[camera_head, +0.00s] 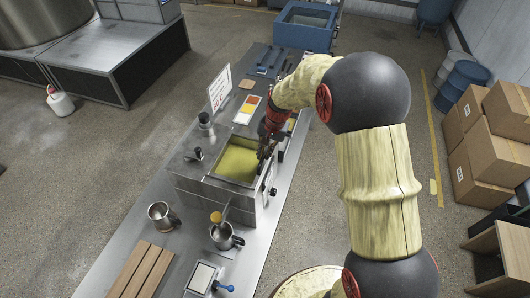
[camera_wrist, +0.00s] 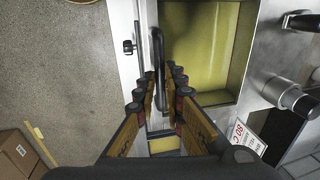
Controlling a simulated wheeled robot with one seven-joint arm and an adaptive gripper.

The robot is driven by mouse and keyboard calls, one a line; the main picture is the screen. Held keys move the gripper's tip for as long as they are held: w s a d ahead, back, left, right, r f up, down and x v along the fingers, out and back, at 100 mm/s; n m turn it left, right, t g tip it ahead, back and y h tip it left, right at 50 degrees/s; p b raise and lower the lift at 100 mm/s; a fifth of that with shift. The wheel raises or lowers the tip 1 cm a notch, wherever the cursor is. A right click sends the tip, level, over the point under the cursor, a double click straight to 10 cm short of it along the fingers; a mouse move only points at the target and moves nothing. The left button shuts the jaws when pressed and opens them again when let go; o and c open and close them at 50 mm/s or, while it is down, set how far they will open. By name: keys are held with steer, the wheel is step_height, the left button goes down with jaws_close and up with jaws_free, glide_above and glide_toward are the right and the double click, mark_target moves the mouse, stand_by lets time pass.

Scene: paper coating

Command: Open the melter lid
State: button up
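The melter (camera_head: 203,184) is a steel box on the bench with an uncovered square opening showing yellow contents (camera_head: 238,163). Its yellow inside also fills the upper middle of the wrist view (camera_wrist: 203,45). No lid lies over the opening; a narrow steel panel beside it, perhaps the lid edge-on, carries a long black handle (camera_wrist: 158,50). My gripper (camera_head: 264,152) is at the melter's right side. In the wrist view my gripper's fingers (camera_wrist: 165,76) stand apart, with the handle at the gap between their tips. Whether they touch it is unclear.
A metal cup (camera_head: 161,214) and a pot (camera_head: 224,237) stand near the melter on the bench. A white sign (camera_head: 220,89) and colour cards (camera_head: 247,108) are behind it. Cardboard boxes (camera_head: 477,171) and blue drums (camera_head: 466,82) stand at the right. The floor left of the bench is mostly clear.

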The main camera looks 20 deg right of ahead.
jaws_close()
steer(key=shift+r, duration=0.15)
stand_by(0.4)
